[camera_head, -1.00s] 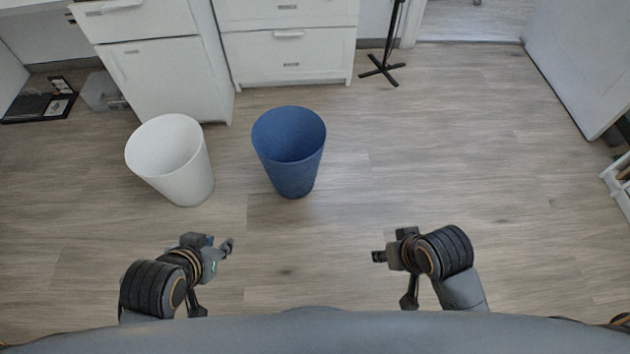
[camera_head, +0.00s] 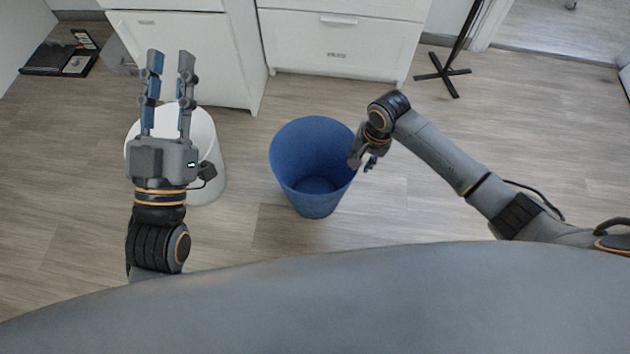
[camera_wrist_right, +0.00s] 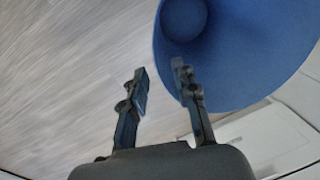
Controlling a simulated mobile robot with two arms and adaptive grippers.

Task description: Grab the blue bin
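The blue bin (camera_head: 306,172) stands upright on the floor in the middle of the head view, and its inside looks empty. My right gripper (camera_head: 366,163) is at the bin's right rim. In the right wrist view my right gripper (camera_wrist_right: 160,85) is open, with one finger overlapping the blue bin (camera_wrist_right: 235,60) and the other seen against the floor. I cannot tell whether the fingers touch the wall. My left gripper (camera_head: 170,62) is open and empty, raised over the white bin and pointing toward the cabinets.
A white bin (camera_head: 209,160) stands left of the blue one, partly hidden by my left gripper. White drawer cabinets (camera_head: 335,45) stand behind. A black stand (camera_head: 445,72) is at the back right. The floor at the right is clear.

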